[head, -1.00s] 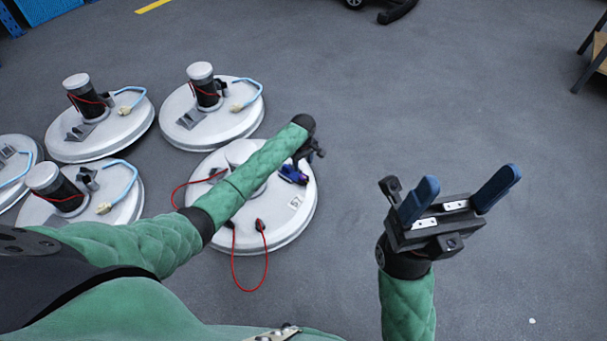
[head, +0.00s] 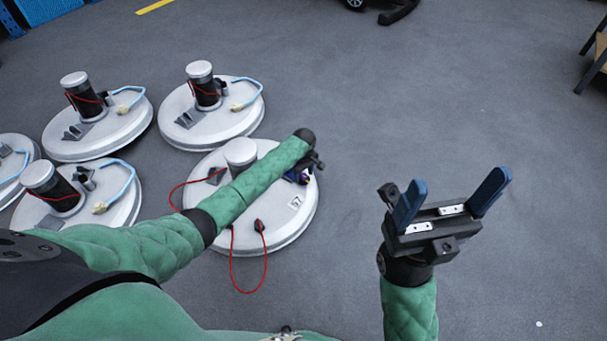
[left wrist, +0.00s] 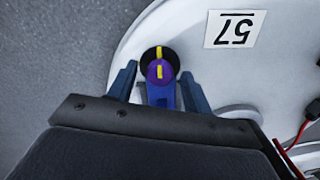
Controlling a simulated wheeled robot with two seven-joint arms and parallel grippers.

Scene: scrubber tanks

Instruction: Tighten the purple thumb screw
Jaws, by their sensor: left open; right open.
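The purple thumb screw (left wrist: 160,72) shows in the left wrist view, with a yellow mark on it, in front of a black round part (left wrist: 159,56) that has its own yellow mark. The screw sits on a blue part at the rim of the scrubber tank lid labelled 57 (head: 290,225). My left gripper (left wrist: 158,85) is open, its blue fingers on either side of the screw and apart from it. In the head view my left arm largely hides the screw. My right gripper (head: 450,195) is open and empty, over bare floor to the right.
Several other white round tank lids, such as one (head: 228,125) at the back, stand to the left and behind. A red cable (head: 266,270) loops over the front of the lid. A shelf stands at the far right edge.

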